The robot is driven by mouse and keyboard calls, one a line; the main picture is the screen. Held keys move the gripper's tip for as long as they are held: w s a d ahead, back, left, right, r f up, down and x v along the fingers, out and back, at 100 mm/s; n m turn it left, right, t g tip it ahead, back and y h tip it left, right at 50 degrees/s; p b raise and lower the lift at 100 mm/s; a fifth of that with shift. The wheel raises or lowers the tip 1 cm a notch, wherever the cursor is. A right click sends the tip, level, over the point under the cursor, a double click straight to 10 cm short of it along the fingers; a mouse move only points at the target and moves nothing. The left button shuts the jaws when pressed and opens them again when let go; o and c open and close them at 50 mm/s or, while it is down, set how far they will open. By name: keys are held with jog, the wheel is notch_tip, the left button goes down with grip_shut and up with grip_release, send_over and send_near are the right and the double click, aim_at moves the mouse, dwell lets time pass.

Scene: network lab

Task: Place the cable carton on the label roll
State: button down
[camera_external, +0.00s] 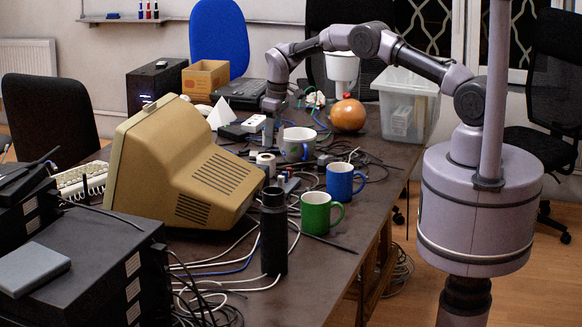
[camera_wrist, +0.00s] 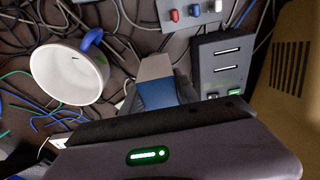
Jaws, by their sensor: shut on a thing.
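My gripper (camera_external: 270,106) hangs over the middle of the table, pointing down, to the right of the beige monitor. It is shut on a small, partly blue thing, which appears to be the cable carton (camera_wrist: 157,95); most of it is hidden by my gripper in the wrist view. In the outside view, a small pale shape shows under my gripper, too small to make out. I cannot make out the roll in the wrist view.
The white mug (camera_external: 298,143) with a blue handle stands close by; it also shows in the wrist view (camera_wrist: 70,74). The monitor (camera_external: 190,165) stands left. A blue mug (camera_external: 342,182), a green mug (camera_external: 318,213) and a black bottle (camera_external: 273,235) stand nearer. Loose cables lie around.

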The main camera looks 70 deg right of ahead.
aim_at(265, 157)
jog(key=shift+w+d, duration=0.2)
jog(key=shift+w, duration=0.5)
jog(key=shift+w+d, duration=0.15)
jog(key=shift+w, duration=0.55)
notch_tip(265, 157, down, 4)
jog(key=shift+r+b, duration=0.1)
jog(key=shift+b, duration=0.9)
jog(key=shift+r, duration=0.15)
jog(key=shift+f, duration=0.2)
jog(key=c, duration=0.9)
grip_release()
